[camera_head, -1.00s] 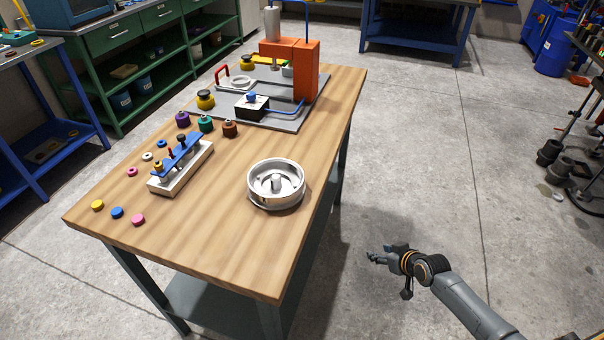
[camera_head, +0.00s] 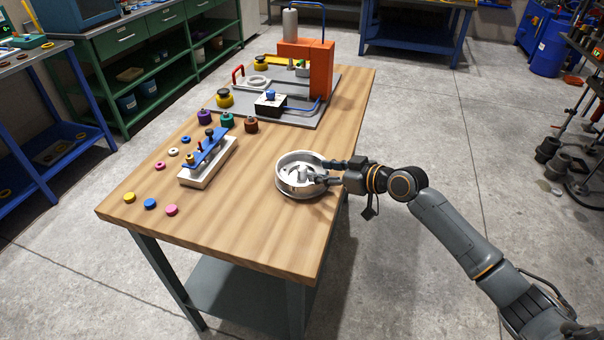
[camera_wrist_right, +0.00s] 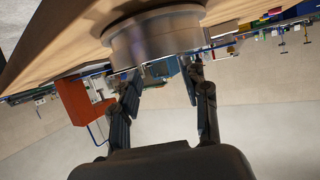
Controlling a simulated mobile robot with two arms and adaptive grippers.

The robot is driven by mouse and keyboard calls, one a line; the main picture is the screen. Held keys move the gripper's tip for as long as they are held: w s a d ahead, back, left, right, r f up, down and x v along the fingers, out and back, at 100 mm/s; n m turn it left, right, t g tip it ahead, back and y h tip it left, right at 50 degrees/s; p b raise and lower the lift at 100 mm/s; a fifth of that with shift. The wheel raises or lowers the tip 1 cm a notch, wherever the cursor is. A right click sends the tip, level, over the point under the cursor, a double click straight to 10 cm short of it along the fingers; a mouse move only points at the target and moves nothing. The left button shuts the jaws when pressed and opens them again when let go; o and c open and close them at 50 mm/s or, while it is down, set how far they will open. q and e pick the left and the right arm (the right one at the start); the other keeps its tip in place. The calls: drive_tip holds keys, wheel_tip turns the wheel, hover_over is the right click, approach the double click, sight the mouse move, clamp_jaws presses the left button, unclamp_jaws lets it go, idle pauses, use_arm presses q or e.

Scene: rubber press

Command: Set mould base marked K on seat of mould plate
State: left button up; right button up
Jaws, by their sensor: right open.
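My right gripper (camera_head: 328,172) is open, its fingers at the right rim of a round silver metal dish (camera_head: 286,187) with a central post. In the right wrist view the open fingers (camera_wrist_right: 163,80) point toward the side of the dish (camera_wrist_right: 150,38); I cannot tell whether they touch it. Knobbed round pieces in purple (camera_head: 205,117), green (camera_head: 227,120) and brown (camera_head: 251,125) stand in a row farther back. No letter K is legible. A light plate with a ring (camera_head: 256,83) and a red handle lies on the grey board; I cannot tell whether it is the mould plate. My left gripper is not in view.
The wooden table (camera_head: 240,235) has bare room in front of the dish. A white block with a blue bar (camera_head: 205,160) and several small coloured discs are at left. The orange press (camera_head: 318,75) stands on the grey board (camera_head: 300,118) at the back.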

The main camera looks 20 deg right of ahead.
sight(306, 169)
drive_tip(key=shift+p+x, duration=0.7)
drive_tip(key=shift+x, duration=2.1)
drive_tip(key=shift+d+f, duration=0.1)
drive_tip(key=shift+d, duration=0.05)
drive_tip(key=shift+c, duration=0.4)
clamp_jaws()
drive_tip(key=shift+w+r, duration=0.15)
drive_tip(key=shift+r, duration=0.2)
drive_tip(key=shift+f, duration=0.1)
